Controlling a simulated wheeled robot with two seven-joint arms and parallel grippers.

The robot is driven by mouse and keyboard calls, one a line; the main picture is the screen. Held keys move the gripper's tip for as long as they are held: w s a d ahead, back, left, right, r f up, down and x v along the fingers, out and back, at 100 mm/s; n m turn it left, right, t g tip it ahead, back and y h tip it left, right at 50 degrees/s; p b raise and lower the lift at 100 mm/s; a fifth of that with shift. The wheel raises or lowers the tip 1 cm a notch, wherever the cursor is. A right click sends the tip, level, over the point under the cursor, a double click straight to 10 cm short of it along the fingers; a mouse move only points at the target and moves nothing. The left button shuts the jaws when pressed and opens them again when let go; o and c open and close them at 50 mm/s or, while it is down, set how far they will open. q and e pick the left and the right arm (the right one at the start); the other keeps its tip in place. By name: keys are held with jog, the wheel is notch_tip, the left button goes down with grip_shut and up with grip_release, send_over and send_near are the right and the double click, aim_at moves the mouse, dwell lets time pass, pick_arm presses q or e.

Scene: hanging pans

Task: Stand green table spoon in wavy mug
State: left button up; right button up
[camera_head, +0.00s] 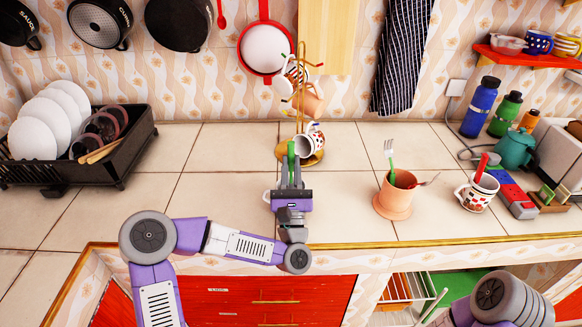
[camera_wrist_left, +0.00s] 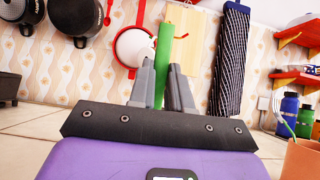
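My left gripper (camera_head: 291,164) is over the counter in front of the mug stand, with its fingers closed around a green handle (camera_head: 291,148). In the left wrist view the green handle (camera_wrist_left: 164,55) stands up between the fingers (camera_wrist_left: 162,78); the other end of the utensil is hidden. A small white edge (camera_head: 267,196), perhaps a mug handle, shows left of my gripper; the rest is hidden behind it. I cannot tell which mug is the wavy one. A patterned mug (camera_head: 476,193) at the right holds a red-handled utensil. My right gripper is not visible.
A mug stand (camera_head: 303,110) carries several mugs behind my gripper. An orange pot (camera_head: 394,196) holds a green-handled fork and another utensil. A dish rack (camera_head: 110,165) is at the left; bottles and a teapot (camera_head: 514,148) are at the right.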

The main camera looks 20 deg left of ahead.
pick_arm(q)
jog(key=o, duration=0.5)
jog(key=shift+w+a+f, duration=0.1)
jog(key=shift+f, duration=0.35)
jog(key=shift+c, duration=0.2)
jog(key=v, duration=0.7)
jog(key=shift+s+r, duration=0.25)
jog(key=shift+s, duration=0.1)
